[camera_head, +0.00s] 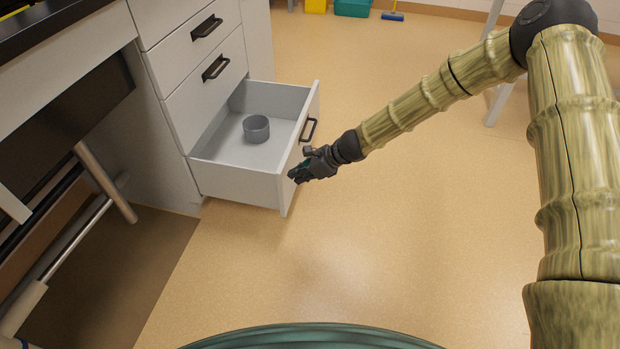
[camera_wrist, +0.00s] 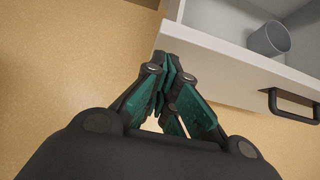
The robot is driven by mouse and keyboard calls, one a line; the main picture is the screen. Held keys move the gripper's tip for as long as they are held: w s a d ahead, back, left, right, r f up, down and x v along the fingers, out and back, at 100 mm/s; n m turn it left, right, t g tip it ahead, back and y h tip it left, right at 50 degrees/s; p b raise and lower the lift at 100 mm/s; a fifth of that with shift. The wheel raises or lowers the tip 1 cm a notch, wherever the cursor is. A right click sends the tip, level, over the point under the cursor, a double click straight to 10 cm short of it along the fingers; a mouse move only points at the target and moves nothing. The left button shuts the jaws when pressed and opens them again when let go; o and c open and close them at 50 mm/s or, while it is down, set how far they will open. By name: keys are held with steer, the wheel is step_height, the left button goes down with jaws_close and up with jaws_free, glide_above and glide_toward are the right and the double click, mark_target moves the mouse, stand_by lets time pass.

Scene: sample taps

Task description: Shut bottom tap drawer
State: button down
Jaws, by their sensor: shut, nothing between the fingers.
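The bottom drawer (camera_head: 235,182) of a white cabinet is pulled far out. A small grey cup (camera_head: 256,129) stands inside it. The drawer's dark handle (camera_head: 309,130) is on its front panel and also shows in the wrist view (camera_wrist: 292,106). My gripper (camera_head: 294,177) is shut and empty, at the outer face of the drawer front, below the handle and toward its near end. In the wrist view my fingertips (camera_wrist: 167,62) are close to the panel's edge, left of the handle. I cannot tell whether they touch it.
Two upper drawers (camera_head: 196,50) with dark handles are shut. A desk with a dark top (camera_head: 50,22) and metal bars below stands at the left. A yellow bin, a teal bin (camera_head: 352,8) and a blue brush (camera_head: 392,15) are far back. The floor right of the drawer is clear.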

steer(key=shift+w+a, duration=0.2)
steer(key=shift+a, duration=0.45)
